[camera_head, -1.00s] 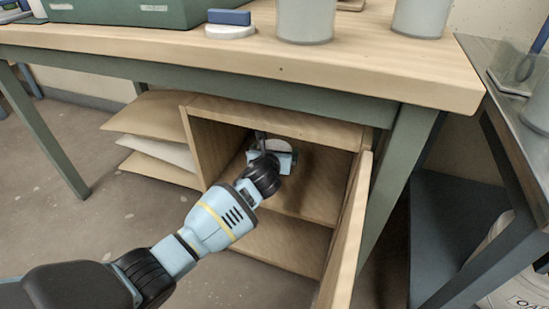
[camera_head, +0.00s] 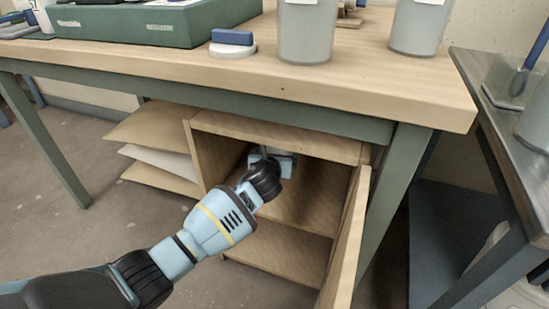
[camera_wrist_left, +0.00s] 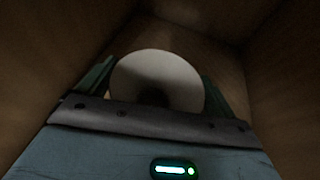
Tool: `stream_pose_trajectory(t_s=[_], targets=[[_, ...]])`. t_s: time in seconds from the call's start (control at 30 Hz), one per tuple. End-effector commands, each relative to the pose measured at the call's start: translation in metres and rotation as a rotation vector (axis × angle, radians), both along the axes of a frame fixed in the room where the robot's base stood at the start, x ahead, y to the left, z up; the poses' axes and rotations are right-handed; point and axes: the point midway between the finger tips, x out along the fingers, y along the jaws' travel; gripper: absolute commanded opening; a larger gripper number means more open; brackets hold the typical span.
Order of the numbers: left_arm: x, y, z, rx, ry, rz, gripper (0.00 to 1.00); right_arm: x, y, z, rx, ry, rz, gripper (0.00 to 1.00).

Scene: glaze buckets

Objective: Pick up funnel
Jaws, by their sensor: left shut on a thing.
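My left gripper (camera_head: 276,158) reaches into the upper compartment of the open wooden cabinet (camera_head: 275,130) under the workbench. In the left wrist view a pale round thing with a dark centre, which looks like the funnel (camera_wrist_left: 157,75), sits between the two green fingers (camera_wrist_left: 155,88). The gripper is shut on it. In the head view the funnel is hidden behind my wrist and gripper. I cannot tell whether it still touches the shelf. My right gripper is not in view.
Brown and white sheets (camera_head: 160,145) lie left of the cabinet. On the workbench (camera_head: 330,90) above stand grey buckets (camera_head: 307,30), a green case (camera_head: 150,24) and a blue block (camera_head: 232,37).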

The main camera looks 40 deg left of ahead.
Motion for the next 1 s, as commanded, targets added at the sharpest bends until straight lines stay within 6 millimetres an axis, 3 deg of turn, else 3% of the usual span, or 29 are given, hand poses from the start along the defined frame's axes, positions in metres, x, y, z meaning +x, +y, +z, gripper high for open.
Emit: stream_pose_trajectory(t_s=[0.03,0.6,1.0], targets=[[0.0,0.001,0.014,0.002,-0.005,0.0,0.69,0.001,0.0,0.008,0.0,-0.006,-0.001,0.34],[-0.101,-0.073,0.022,-0.001,-0.003,-0.002,0.69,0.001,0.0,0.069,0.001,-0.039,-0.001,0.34],[-0.129,-0.093,0.022,0.0,-0.002,0.0,0.69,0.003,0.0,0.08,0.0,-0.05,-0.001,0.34]])
